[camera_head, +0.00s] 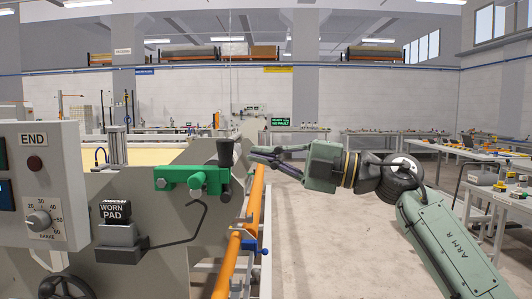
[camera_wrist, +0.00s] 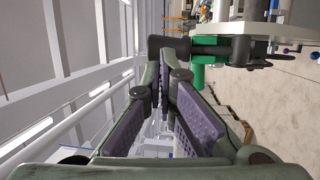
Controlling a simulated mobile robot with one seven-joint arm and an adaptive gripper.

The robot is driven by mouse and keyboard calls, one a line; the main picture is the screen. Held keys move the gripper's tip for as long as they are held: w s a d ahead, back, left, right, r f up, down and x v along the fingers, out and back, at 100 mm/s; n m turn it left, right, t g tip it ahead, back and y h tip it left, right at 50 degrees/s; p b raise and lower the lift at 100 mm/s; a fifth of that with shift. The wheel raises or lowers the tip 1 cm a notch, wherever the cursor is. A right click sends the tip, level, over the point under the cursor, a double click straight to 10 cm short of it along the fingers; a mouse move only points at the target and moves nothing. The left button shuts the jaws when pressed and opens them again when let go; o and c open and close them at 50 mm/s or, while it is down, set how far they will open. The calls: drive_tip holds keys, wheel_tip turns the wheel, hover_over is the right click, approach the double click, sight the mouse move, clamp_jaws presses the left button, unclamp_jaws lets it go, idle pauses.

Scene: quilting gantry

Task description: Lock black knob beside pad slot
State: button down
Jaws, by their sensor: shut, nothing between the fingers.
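My gripper (camera_head: 254,152) is shut and empty, just right of the upright handle. In the wrist view, its fingertips (camera_wrist: 168,68) overlap a black end (camera_wrist: 168,46) next to the green clamp (camera_wrist: 208,50). I cannot tell whether they touch it.
A grey control box (camera_head: 40,185) with an END label and a dial stands at the left. An orange rail (camera_head: 254,215) with a blue clamp runs below my gripper. Workbenches (camera_head: 400,140) line the back and right. Open floor (camera_head: 330,230) lies between.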

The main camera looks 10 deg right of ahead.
drive_tip(key=r+b+v, duration=0.1)
drive_tip(key=b+v, duration=0.1)
drive_tip(key=v, duration=0.8)
drive_tip(key=shift+s+d+f, duration=0.1)
drive_tip(key=shift+d+f, duration=0.05)
drive_tip(key=shift+d, duration=0.05)
